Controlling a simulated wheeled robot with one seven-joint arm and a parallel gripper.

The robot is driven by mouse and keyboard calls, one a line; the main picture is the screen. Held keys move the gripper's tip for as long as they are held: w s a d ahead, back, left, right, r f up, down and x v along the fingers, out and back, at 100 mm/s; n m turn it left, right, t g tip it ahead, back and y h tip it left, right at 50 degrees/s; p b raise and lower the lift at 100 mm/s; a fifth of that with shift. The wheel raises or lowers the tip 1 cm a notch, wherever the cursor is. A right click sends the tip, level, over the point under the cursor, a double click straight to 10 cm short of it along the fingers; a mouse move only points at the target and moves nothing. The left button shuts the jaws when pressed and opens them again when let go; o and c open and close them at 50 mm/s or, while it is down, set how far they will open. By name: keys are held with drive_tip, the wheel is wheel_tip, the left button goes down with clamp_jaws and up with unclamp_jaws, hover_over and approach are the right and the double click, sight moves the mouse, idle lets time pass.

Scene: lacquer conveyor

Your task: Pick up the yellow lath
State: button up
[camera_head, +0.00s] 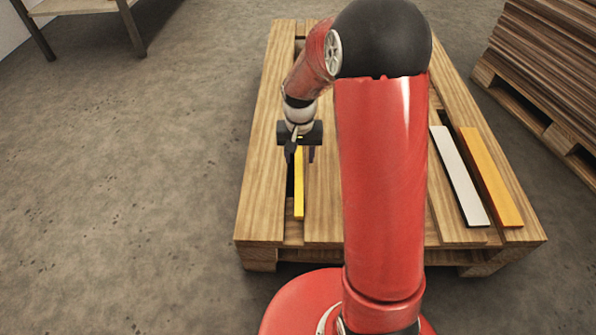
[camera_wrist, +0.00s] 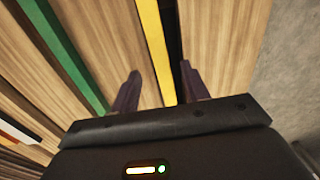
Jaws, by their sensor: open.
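The yellow lath (camera_head: 299,190) lies on the wooden pallet, along a dark gap between boards on its left side. My gripper (camera_head: 302,157) is over the far part of the lath, pointing down. In the wrist view, the yellow lath (camera_wrist: 154,48) runs lengthwise between the two spread fingers of my gripper (camera_wrist: 160,68). The jaws are open and hold nothing. Bare board shows between the left finger and the lath, and the right finger is over the dark gap. The lath's end nearest the palm is hidden in the wrist view.
The pallet (camera_head: 262,185) also bears a white lath (camera_head: 458,176) and an orange lath (camera_head: 491,178) at its right. A green lath (camera_wrist: 66,55) lies left of the yellow one in the wrist view. Stacked boards (camera_head: 545,60) stand at right. Floor (camera_head: 120,200) is clear at left.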

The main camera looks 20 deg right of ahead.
sight(299, 167)
wheel_tip(299, 167, down, 4)
drive_tip(key=shift+a+r+b, duration=0.1)
drive_tip(key=shift+b, duration=0.25)
clamp_jaws()
drive_tip(key=shift+r, duration=0.1)
